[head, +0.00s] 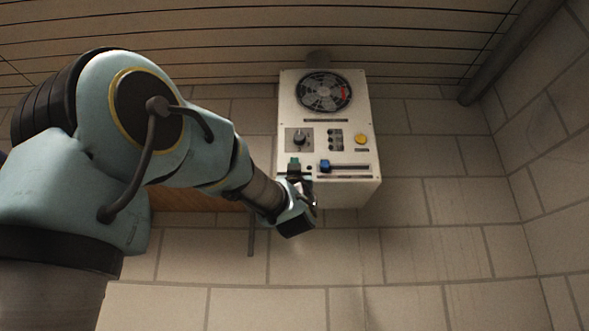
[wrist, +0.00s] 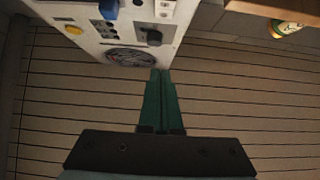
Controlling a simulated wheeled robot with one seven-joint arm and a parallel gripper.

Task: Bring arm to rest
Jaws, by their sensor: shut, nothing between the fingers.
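My gripper (head: 294,165) is at the lower left of a white control box (head: 347,185) in the head view, overlapping its lower left part. In the wrist view its two green fingers (wrist: 160,73) lie together, with nothing between them. The box carries a round fan grille (head: 323,92), a dark knob (head: 299,139), a yellow button (head: 361,139) and a blue slider handle (head: 325,166). In the wrist view the box (wrist: 85,38) is at the top, beyond the fingertips. I cannot tell whether the fingers touch it.
A wooden board (head: 197,199) runs behind my arm and shows at the wrist view's top right (wrist: 270,10), near a yellow-green round item (wrist: 286,29). A pipe (head: 512,50) runs at upper right. Tiled wall right of the box is clear.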

